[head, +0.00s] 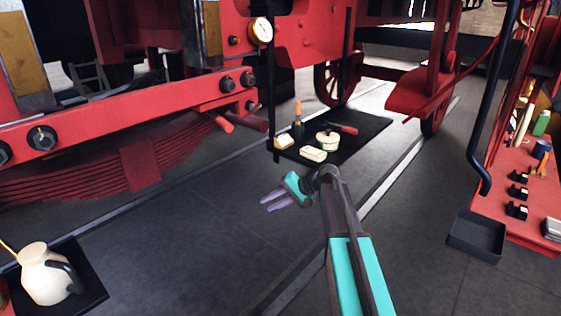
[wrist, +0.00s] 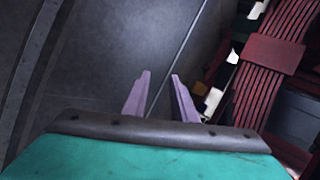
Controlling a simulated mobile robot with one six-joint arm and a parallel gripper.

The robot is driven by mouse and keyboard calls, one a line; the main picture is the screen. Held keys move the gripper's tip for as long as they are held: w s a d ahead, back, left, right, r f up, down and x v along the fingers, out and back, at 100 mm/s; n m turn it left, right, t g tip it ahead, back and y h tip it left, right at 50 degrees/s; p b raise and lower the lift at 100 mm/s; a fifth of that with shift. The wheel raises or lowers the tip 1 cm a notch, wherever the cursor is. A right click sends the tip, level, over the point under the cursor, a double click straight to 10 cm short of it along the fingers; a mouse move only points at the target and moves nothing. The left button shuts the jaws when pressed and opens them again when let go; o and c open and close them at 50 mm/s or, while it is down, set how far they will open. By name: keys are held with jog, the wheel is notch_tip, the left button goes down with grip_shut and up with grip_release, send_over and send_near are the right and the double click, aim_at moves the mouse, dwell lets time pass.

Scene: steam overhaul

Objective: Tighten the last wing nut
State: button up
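My gripper (head: 268,201) is in the middle of the head view, above the dark floor and to the right of the red leaf spring (head: 95,180). In the wrist view its two purple fingers (wrist: 158,92) stand apart with nothing between them. It touches nothing that I can see. A red beam (head: 130,112) on the left carries several dark bolts. No wing nut shows clearly in either view.
A black mat (head: 375,140) holds a bottle, pale blocks, a tin and a red-handled tool. A cream jug (head: 42,275) stands at lower left. A red bench (head: 520,215) with tools and a dark bin (head: 476,236) are at right. The floor around my gripper is clear.

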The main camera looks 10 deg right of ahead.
jog(key=s+a+f+n+g+h, duration=0.1)
jog(key=s+a+f+g+h, duration=0.15)
jog(key=s+f, duration=0.75)
jog(key=s+f+n+g+h, duration=0.1)
jog(key=s+f+g+h, duration=0.1)
jog(key=s+f, duration=0.9)
jog(key=s+d+f+n+g+h, duration=0.1)
jog(key=s+f+g+h, duration=0.1)
jog(key=s+f, duration=0.9)
jog(key=s+f+n+g+h, duration=0.1)
jog(key=s+f+g+h, duration=0.1)
jog(key=s+f, duration=0.9)
jog(key=s+g, duration=0.1)
jog(key=s, duration=0.8)
jog(key=shift+s+d+f+n+g+h, duration=0.2)
jog(key=shift+s+d+n+g+h, duration=0.15)
jog(key=shift+n, duration=0.05)
